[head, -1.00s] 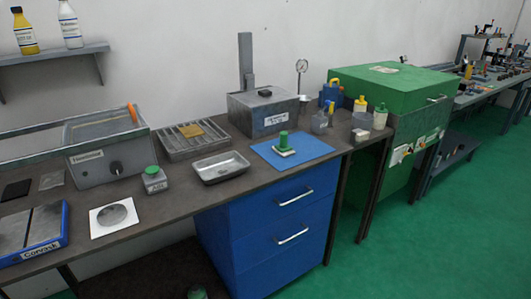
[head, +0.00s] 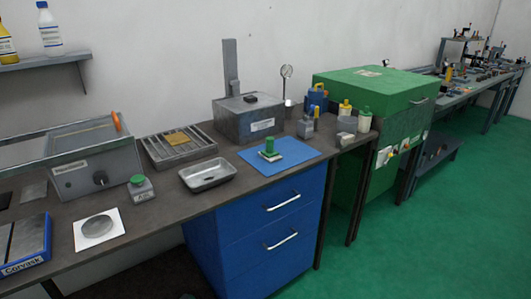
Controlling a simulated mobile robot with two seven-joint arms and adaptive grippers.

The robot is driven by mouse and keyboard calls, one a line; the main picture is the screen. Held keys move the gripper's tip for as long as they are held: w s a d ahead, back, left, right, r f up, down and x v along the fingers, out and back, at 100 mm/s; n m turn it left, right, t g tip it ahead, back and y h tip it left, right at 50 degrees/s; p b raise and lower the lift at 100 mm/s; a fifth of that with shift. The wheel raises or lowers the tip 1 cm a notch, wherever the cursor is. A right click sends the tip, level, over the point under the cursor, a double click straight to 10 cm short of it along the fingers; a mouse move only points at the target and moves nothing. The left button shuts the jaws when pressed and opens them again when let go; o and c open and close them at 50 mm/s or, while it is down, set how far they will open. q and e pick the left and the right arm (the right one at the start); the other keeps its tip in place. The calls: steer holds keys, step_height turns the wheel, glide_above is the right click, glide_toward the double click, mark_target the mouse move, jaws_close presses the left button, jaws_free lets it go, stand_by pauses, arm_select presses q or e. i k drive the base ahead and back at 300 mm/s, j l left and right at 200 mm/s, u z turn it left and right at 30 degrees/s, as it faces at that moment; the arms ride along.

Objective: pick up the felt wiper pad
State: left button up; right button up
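No item in the head view can be surely told as the felt wiper pad. A small block with a green grip and a pale base (head: 269,151) sits upright on a blue mat (head: 300,150) on the workbench, and may be it. A flat tan-yellow piece (head: 176,138) lies on a slatted metal tray (head: 160,155), and a grey disc (head: 97,226) lies on a white sheet. Neither of my grippers shows in the view.
The dark workbench (head: 150,215) also carries an empty metal tray (head: 208,180), a green-capped weight-like pot (head: 141,188), a grey box (head: 250,120) and several bottles at the back right. A green cabinet (head: 370,95) stands beyond. The green floor to the right is clear.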

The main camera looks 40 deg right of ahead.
mark_target(270, 154)
steer(key=l+u, duration=0.85)
steer(key=k+l+u, duration=0.15)
steer(key=l+u, duration=0.3)
